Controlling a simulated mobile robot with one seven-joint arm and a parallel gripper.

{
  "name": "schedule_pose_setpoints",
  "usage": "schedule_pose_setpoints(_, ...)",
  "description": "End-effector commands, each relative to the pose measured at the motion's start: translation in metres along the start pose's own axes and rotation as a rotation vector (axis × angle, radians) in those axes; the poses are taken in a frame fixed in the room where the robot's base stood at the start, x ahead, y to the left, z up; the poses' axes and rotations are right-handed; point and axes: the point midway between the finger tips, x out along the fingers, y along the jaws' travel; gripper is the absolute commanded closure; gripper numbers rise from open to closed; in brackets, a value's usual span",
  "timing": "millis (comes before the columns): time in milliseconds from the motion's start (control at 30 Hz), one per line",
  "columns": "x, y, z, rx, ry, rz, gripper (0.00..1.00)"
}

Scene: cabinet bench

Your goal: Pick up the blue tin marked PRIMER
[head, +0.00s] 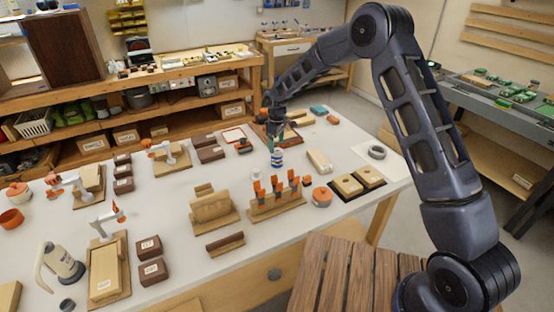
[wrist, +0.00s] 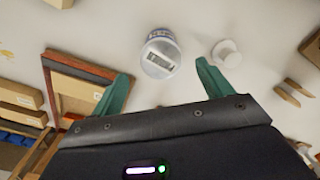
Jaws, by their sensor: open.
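A small tin (head: 277,160) with blue and white bands stands upright on the white table in the head view. In the wrist view the tin (wrist: 160,54) shows a pale lid with a dark-lettered label, too small to read, and a blue side. My gripper (head: 275,143) is over the tin in the head view and hides part of its top. In the wrist view my gripper (wrist: 162,72) is open, with its green fingers apart. The tin shows between and just beyond the fingertips; I cannot tell whether they touch it.
A small white round object (wrist: 226,53) stands close right of the tin. A wooden tray with a reddish rim (wrist: 62,62) lies to the left. In the head view, a wooden rack with orange-handled tools (head: 277,207) stands in front of the tin.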

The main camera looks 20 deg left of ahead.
Motion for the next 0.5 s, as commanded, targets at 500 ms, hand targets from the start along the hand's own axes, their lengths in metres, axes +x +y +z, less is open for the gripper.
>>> schedule_pose_setpoints(500, 0.052, -0.002, 0.002, 0.0, -0.001, -0.001, 0.21)
